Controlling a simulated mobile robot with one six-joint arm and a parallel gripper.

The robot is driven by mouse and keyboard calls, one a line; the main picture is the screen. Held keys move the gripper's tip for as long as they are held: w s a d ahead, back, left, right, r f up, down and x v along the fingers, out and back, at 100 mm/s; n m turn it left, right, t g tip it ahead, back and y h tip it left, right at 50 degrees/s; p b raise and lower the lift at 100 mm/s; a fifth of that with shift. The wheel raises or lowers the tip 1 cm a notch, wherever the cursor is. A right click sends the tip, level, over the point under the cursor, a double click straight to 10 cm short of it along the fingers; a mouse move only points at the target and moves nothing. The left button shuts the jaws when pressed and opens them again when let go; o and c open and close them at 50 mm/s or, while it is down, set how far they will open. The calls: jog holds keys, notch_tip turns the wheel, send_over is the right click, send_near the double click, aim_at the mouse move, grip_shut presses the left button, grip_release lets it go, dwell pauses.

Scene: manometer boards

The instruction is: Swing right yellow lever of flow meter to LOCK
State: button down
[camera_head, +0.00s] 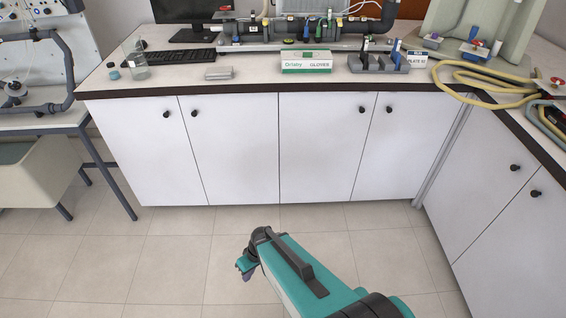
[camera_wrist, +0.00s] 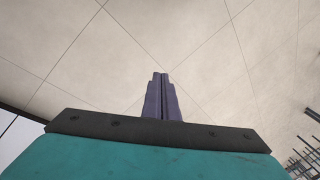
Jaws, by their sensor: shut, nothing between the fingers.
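A dark pipe assembly (camera_head: 300,30) with several small coloured levers and fittings runs along the back of the white counter. It may be the flow meter, but I cannot tell for sure. A small yellow part shows near its left half; I cannot make out a right yellow lever or a LOCK mark. My gripper (camera_head: 245,268) is low over the floor in front of the cabinets, far from the pipes. In the wrist view its fingers (camera_wrist: 160,76) are together and empty, with a pale tiled surface beyond.
The counter (camera_head: 170,75) holds a beaker (camera_head: 138,70), a keyboard (camera_head: 182,56), a gloves box (camera_head: 306,63), a dark rack (camera_head: 378,62) and a yellow hose (camera_head: 470,82). White cabinets stand below. A pipe bench is at left. Open floor (camera_head: 190,250) surrounds my arm.

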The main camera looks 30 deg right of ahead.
jog(key=s+d+f+m+g+h, duration=0.1)
jog(key=s+d+g, duration=0.1)
jog(key=s, duration=0.6)
jog(key=s+d+f+m+g+h, duration=0.1)
jog(key=s+d+g+h, duration=0.1)
jog(key=s, duration=0.7)
jog(key=shift+s+m+g, duration=0.2)
jog(key=shift+m+g, duration=0.2)
jog(key=shift+g, duration=0.5)
jog(key=shift+r, duration=0.1)
